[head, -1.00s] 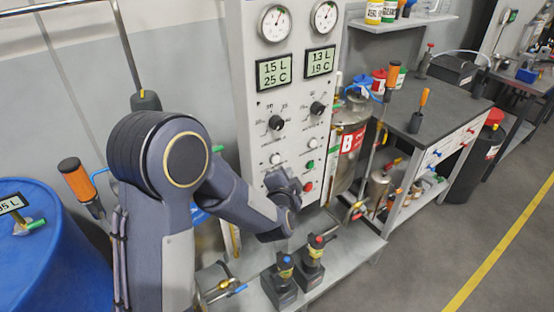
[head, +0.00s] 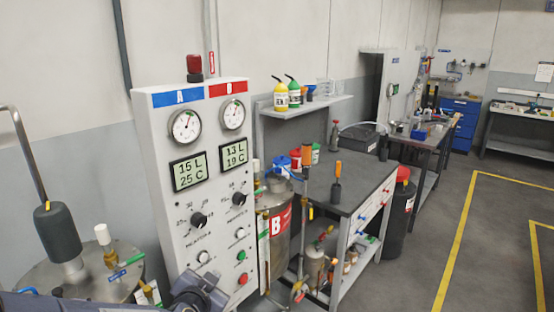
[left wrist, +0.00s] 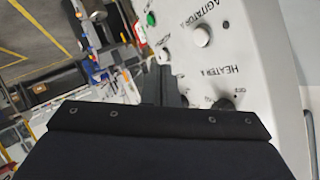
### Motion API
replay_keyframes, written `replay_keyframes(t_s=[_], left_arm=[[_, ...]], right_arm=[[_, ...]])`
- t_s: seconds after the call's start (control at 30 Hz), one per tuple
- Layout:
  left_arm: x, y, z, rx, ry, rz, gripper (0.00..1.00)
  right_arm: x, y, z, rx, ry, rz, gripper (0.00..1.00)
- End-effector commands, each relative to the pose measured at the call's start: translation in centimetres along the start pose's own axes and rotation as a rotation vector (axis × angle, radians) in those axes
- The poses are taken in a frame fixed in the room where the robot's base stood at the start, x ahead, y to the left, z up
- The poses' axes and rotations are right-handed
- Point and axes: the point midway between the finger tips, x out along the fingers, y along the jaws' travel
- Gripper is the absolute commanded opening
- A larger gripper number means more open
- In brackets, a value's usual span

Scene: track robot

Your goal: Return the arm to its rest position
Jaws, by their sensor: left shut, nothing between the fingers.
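My left gripper (head: 200,294) shows at the bottom of the head view, in front of the lower part of the white control panel (head: 160,135). The left wrist view shows its dark fingers (left wrist: 160,86) together and empty. They overlap the panel's edge in that view, beside the white button and the "HEATER" lettering. I cannot tell the gap between fingers and panel. Most of my left arm is below the head view's edge. My right gripper is not in view.
The panel has gauges, displays, knobs and a red button (head: 243,278). A metal tank marked B (head: 277,222) stands right of it, then a dark-topped workbench (head: 350,188). Another vessel (head: 75,270) is at lower left. Open floor (head: 425,265) lies at right.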

Motion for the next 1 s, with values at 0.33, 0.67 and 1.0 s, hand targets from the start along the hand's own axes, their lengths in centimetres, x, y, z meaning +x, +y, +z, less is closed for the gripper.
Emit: replay_keyframes(t_s=[0.33, 0.67, 1.0], left_arm=[[-16.1, 0.6, 3.5, -0.585, -0.231, 0.356, 0.0], [-26.3, 3.6, 9.8, -0.845, -0.565, 0.354, 0.0], [-27.1, 4.0, 10.5, -0.868, -0.604, 0.346, 0.0]], right_arm=[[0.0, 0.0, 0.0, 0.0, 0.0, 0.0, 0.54], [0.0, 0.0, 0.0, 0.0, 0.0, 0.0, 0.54], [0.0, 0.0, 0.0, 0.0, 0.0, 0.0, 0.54]])
